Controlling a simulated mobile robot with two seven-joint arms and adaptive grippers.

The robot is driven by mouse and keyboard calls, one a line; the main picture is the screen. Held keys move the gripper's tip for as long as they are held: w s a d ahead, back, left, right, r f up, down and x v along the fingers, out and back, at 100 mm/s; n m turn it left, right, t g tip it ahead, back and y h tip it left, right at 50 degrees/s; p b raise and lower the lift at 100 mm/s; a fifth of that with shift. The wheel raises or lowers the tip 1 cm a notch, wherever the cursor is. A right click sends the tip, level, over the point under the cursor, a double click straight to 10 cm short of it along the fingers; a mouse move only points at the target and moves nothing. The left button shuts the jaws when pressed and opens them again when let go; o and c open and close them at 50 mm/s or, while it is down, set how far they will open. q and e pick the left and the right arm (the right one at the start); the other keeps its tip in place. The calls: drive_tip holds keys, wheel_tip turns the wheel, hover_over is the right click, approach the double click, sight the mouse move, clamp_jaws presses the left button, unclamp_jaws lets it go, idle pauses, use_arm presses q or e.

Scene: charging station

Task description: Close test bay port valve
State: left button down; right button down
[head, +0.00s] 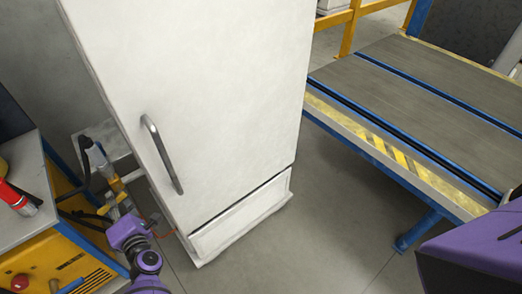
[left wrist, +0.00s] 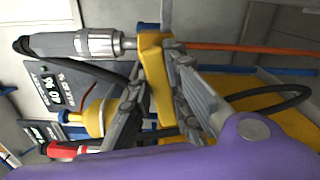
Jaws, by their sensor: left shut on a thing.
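The port valve shows as a yellow handle (left wrist: 155,78) in the left wrist view, attached by a metal stem to a grey cylindrical fitting (left wrist: 85,44). My left gripper (left wrist: 152,95) is shut on the yellow handle, with one finger on each side of it. In the head view my left gripper (head: 117,205) is low at the left, beside the white cabinet, at the small yellow handle (head: 115,186). The grey fitting (head: 97,158) stands above it. The fingers partly hide the handle. My right gripper is out of view.
A tall white cabinet (head: 205,90) with a grey bar handle stands just right of my left arm. A conveyor table (head: 430,95) is at the right. Open floor (head: 300,235) lies between.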

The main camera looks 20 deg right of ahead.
use_arm(q)
drive_tip(key=shift+r+m+p, duration=0.25)
drive_tip(key=shift+m+p, duration=0.25)
drive_tip(key=shift+m, duration=0.8)
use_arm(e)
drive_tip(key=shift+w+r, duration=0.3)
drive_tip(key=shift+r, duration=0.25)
use_arm(q)
drive_tip(key=shift+a, duration=0.1)
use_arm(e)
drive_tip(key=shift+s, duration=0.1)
use_arm(q)
drive_tip(key=c, duration=1.6)
unclamp_jaws()
drive_tip(key=shift+c, duration=0.2)
drive_tip(key=shift+s, duration=0.1)
drive_tip(key=v, duration=1.2)
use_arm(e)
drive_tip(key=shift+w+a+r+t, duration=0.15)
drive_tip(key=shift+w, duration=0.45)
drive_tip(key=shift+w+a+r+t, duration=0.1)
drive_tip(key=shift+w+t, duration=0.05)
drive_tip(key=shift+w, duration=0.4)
use_arm(q)
drive_tip(key=shift+r, duration=0.1)
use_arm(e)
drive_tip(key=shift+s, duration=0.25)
